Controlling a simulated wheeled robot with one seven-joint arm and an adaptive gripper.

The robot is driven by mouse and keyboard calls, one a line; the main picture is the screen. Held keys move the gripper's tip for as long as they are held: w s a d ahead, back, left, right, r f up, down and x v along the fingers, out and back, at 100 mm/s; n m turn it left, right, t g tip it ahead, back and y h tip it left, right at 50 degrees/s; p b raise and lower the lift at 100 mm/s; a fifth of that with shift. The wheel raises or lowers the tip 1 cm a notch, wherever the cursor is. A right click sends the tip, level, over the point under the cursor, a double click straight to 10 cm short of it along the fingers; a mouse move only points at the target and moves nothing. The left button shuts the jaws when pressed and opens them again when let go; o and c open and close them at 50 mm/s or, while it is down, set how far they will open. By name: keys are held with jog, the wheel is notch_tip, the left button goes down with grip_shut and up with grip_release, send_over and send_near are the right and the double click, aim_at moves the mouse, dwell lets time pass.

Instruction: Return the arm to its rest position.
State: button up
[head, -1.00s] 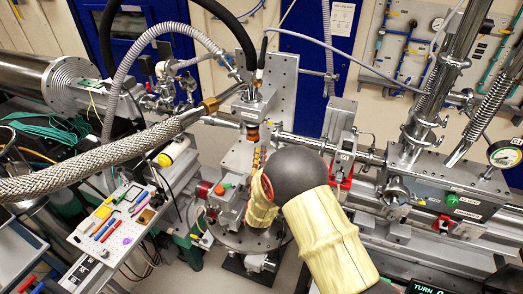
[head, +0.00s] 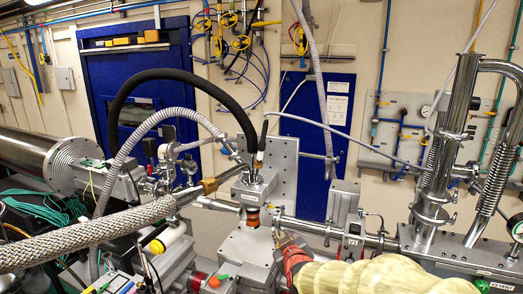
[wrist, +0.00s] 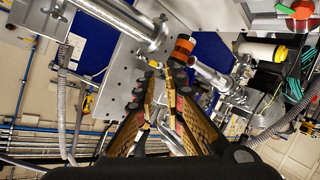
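My arm, in a pale yellow cover (head: 385,275), enters the head view from the bottom edge right of centre. Its reddish end section points up and left towards the beamline stage. In the wrist view my gripper (wrist: 164,72) shows two long fingers with tan pads. A gap lies between the fingertips, and I see nothing held there. An orange-and-black cylinder (wrist: 182,50) is just beyond the right fingertip; I cannot tell whether they touch. The orange-brown collar (head: 252,218) under the stage's upper block shows in the head view. The fingertips are not clear in the head view.
A braided hose (head: 85,235) crosses the left side. A black hose (head: 180,75) arches over the stage. A steel beam pipe (head: 315,227) runs right to a vacuum assembly (head: 432,215). A blue door (head: 140,70) and wall panels stand behind.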

jog(key=s+d+f+m+g+b, duration=0.2)
jog(key=s+d+b, duration=0.1)
jog(key=s, duration=1)
jog(key=s+d+f+m+g+h+b, duration=0.1)
jog(key=s+d, duration=0.4)
jog(key=s, duration=0.8)
jog(key=s+d+f+m+g+b, duration=0.3)
jog(key=s+d+f+g+b, duration=0.1)
jog(key=s, duration=0.9)
jog(key=shift+d+f+m+g+h+b, duration=0.25)
jog(key=shift+f+m+g+h+b, duration=0.15)
jog(key=shift+f+g, duration=0.25)
